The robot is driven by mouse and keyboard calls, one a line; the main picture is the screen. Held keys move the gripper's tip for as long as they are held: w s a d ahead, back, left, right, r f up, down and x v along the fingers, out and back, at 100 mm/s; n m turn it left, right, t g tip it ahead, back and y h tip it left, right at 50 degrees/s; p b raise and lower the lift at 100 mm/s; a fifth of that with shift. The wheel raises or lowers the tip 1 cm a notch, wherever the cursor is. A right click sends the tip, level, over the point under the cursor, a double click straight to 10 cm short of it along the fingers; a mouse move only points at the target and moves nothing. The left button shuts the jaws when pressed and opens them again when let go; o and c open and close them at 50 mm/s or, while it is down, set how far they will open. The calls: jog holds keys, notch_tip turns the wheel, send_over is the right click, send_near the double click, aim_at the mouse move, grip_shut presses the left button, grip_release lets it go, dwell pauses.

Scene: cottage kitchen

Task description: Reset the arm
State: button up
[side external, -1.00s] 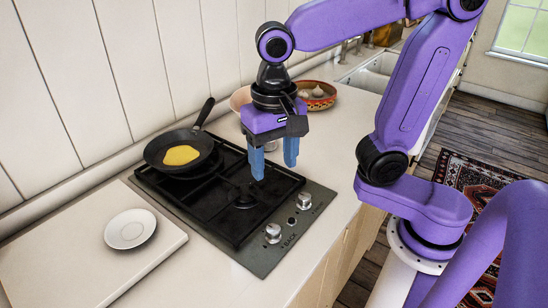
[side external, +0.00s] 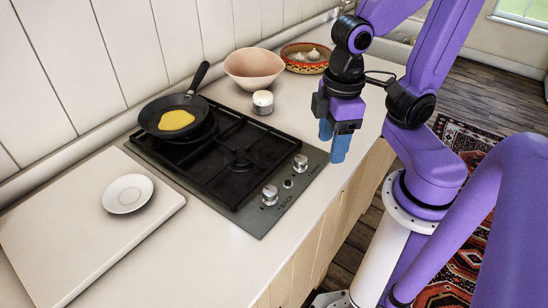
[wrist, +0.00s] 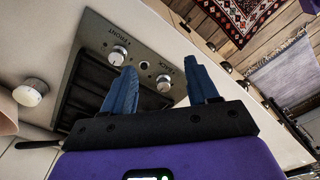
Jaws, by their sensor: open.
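My gripper (side external: 334,142) has blue fingers and is open and empty. In the side external view it hangs over the right edge of the counter, to the right of the stove (side external: 235,165). In the wrist view, my gripper (wrist: 163,90) shows its two fingers apart with nothing between them. The stove knobs (wrist: 118,55) appear beyond the fingers there.
A black pan (side external: 205,118) with a yellow round food (side external: 176,120) sits on the rear left burner. A white plate (side external: 128,193) lies on a pale board (side external: 60,240). A white jar (side external: 263,102), a pink bowl (side external: 254,68) and a patterned bowl (side external: 305,62) stand behind.

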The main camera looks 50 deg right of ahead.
jog(key=shift+s+d+f+n, duration=0.25)
jog(key=shift+s+d+n, duration=0.15)
jog(key=shift+s+n, duration=0.35)
jog(key=shift+s+d+f+n, duration=0.25)
jog(key=shift+s+d+n, duration=0.1)
jog(key=shift+s+n, duration=0.35)
